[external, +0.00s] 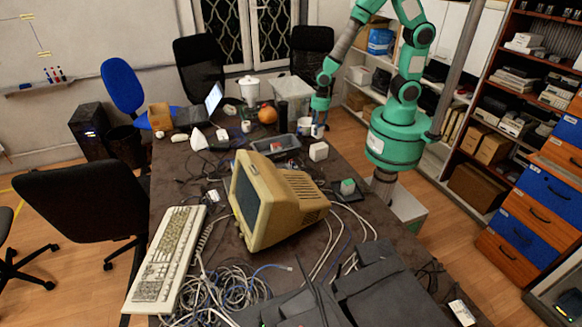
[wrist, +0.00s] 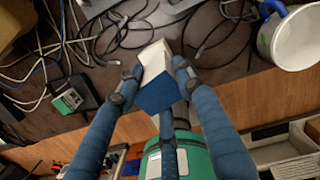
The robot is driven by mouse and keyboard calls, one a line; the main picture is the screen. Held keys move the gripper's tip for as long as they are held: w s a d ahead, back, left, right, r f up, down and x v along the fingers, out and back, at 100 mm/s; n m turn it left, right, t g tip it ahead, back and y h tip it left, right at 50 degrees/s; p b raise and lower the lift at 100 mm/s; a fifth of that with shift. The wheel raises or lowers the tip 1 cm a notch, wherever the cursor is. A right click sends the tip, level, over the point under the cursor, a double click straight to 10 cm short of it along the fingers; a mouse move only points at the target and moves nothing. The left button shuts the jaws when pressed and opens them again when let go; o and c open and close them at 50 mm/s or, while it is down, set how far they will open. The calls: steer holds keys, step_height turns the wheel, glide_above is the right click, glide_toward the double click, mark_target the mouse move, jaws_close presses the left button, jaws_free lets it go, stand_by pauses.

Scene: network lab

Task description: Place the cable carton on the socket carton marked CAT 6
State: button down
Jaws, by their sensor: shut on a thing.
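In the external view my gripper (external: 318,131) is at the table's far right side, beside a white mug, and a white carton (external: 318,151) shows just below the fingertips. A small green and white carton (external: 347,187) sits on a black device nearer the camera; it is also at the left in the wrist view (wrist: 68,101). I cannot read CAT 6 on any carton.
A beige monitor (external: 275,205) stands mid-table, with a keyboard (external: 168,255) and tangled cables (external: 225,290) nearby. A grey tray (external: 275,147) is left of my gripper. The white mug (wrist: 292,38) is at the right in the wrist view. Loose cables cover much of the table.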

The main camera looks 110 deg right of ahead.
steer(key=s+a, duration=0.2)
steer(key=s, duration=0.6)
steer(key=s+a+n+g, duration=0.1)
steer(key=s+a, duration=0.1)
steer(key=s, duration=0.7)
steer(key=shift+a+f, duration=0.4)
steer(key=shift+f, duration=0.05)
steer(key=shift+w, duration=0.15)
steer(key=b, duration=0.2)
glide_above(319, 146)
steer(key=shift+d+f, duration=0.2)
steer(key=shift+f, duration=0.55)
steer(key=shift+f+b, duration=0.45)
steer(key=shift+f, duration=1.3)
steer(key=shift+f, duration=0.1)
